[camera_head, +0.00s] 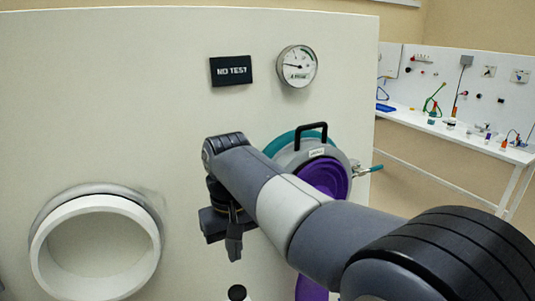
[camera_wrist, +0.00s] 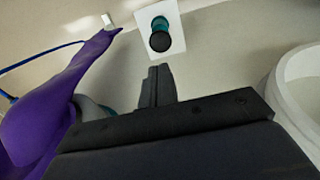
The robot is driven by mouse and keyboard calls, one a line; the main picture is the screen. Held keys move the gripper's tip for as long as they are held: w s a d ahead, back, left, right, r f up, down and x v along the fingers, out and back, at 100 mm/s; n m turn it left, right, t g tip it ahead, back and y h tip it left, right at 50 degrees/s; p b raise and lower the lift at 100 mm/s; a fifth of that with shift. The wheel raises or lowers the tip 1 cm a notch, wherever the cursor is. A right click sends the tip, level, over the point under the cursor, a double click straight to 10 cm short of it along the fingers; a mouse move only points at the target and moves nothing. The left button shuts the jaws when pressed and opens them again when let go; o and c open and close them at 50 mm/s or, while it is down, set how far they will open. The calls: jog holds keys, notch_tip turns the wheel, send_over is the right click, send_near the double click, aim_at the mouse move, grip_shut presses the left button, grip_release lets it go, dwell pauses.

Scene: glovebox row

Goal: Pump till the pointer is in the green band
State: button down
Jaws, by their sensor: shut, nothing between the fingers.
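The round gauge (camera_head: 297,66) is on the upper panel. Its dark pointer points left, and a green band shows at the upper right of the dial, away from the pointer. A black round knob (camera_head: 238,292) shows at the bottom edge in the head view, mostly cut off. In the wrist view a black-capped knob with a teal collar (camera_wrist: 160,35) stands on a white square plate. My gripper (camera_head: 234,250) points down above the knob in the head view. In the wrist view its fingers (camera_wrist: 158,84) are together and empty, with a visible gap to the knob.
A black sign reading "NO TEST" (camera_head: 231,71) is left of the gauge. A white ring port (camera_head: 95,207) is at lower left. A glove port with teal ring and black handle (camera_head: 311,135) sits behind my arm; its purple glove (camera_wrist: 45,120) hangs close by. A bench (camera_head: 455,130) stands at right.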

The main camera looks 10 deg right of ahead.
aim_at(237, 291)
jog(key=shift+w+a+r+b, duration=0.1)
jog(key=shift+w+r+b, duration=0.05)
jog(key=shift+r+b, duration=0.9)
jog(key=shift+w+a+r+b, duration=0.1)
jog(key=shift+r+b, duration=0.7)
jog(key=shift+b, duration=0.35)
notch_tip(237, 291, down, 14)
jog(key=shift+s+d+f+b, duration=0.1)
jog(key=shift+b, duration=0.3)
